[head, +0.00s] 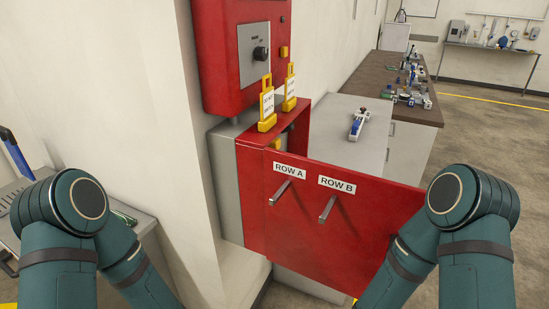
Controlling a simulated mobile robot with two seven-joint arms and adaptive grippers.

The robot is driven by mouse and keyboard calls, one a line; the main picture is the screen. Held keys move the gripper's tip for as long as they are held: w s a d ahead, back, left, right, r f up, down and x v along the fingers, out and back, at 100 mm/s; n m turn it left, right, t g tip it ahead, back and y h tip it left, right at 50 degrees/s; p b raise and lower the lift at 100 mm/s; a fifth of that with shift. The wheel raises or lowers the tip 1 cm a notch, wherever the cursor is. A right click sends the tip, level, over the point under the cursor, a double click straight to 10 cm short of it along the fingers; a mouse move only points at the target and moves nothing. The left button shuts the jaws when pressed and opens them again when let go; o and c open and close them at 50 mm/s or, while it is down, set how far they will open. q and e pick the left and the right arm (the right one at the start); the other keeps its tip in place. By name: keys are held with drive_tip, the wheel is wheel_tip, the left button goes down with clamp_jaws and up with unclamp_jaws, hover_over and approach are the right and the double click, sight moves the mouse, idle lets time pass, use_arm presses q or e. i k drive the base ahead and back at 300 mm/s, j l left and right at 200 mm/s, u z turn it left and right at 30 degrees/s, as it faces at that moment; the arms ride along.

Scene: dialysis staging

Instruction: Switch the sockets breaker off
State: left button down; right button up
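No breaker marked as sockets can be made out. A red box (222,60) on the wall carries a grey plate with a black rotary knob (260,53). Only the teal links of my two arms show, one at each side; both grippers are out of the picture.
A grey cabinet (345,135) with a small blue and white device on top stands behind the panel. A dark counter (425,112) with several small items runs beyond it. A grey table (150,222) is at lower left. Open floor lies at right.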

sight(291, 126)
drive_tip(key=l+u, duration=0.2)
drive_tip(key=l, duration=0.3)
drive_tip(key=k+l+u, duration=0.1)
drive_tip(key=l+u, duration=0.15)
drive_tip(key=l, duration=0.25)
drive_tip(key=k+l+u, duration=0.2)
drive_tip(key=l, duration=0.3)
drive_tip(key=i+l+u, duration=0.1)
drive_tip(key=l+u, duration=0.4)
drive_tip(key=l, duration=0.45)
drive_tip(key=l+u, duration=0.3)
drive_tip(key=l, duration=0.2)
drive_tip(key=i+j, duration=0.1)
drive_tip(key=i, duration=0.45)
